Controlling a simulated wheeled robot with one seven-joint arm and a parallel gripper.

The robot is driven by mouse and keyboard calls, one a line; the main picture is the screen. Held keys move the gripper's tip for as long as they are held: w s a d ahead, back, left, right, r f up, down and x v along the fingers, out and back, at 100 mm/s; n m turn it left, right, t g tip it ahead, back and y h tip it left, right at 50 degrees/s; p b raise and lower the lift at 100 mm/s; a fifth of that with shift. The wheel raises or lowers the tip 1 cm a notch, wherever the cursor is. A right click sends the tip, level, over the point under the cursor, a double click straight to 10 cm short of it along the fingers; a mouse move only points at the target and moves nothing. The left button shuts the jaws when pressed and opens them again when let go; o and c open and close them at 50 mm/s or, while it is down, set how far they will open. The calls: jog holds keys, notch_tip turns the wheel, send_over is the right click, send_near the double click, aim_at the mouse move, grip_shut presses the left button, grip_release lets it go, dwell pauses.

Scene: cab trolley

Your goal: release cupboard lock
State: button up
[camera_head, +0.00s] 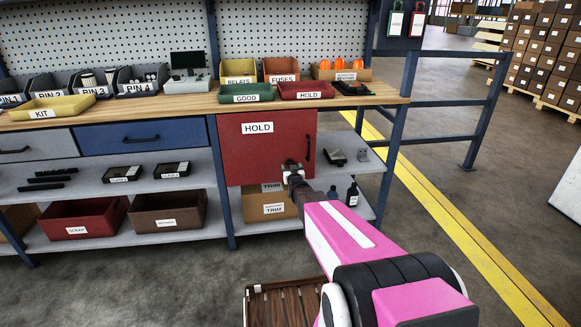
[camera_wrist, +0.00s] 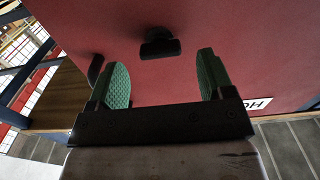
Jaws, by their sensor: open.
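The red cupboard (camera_head: 265,140) hangs under the bench top, its door shut, with a white HOLD label (camera_head: 257,128) and a black upright handle (camera_head: 308,148) at its right edge. My gripper (camera_head: 292,168) is at the lower right of the door. In the wrist view, my gripper (camera_wrist: 161,75) is open and empty, its green pads apart and facing the red door (camera_wrist: 255,50). A small black knob-like piece, probably the lock (camera_wrist: 160,45), shows on the door beyond and between the pads. The black handle (camera_wrist: 95,69) is by the left finger. Contact with the lock cannot be told.
Bench-top trays include the green GOOD tray (camera_head: 246,92) and red HOLD tray (camera_head: 306,90). A TRIM box (camera_head: 275,208) and black bottles (camera_head: 352,195) stand below and beside the cupboard. A blue bench leg (camera_head: 396,150) is to the right.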

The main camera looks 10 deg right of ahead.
jog(key=s, duration=0.7)
jog(key=shift+s, duration=0.1)
jog(key=s+f+g, duration=0.2)
jog(key=s+g, duration=1.6)
jog(key=s, duration=0.9)
jog(key=shift+f, duration=0.3)
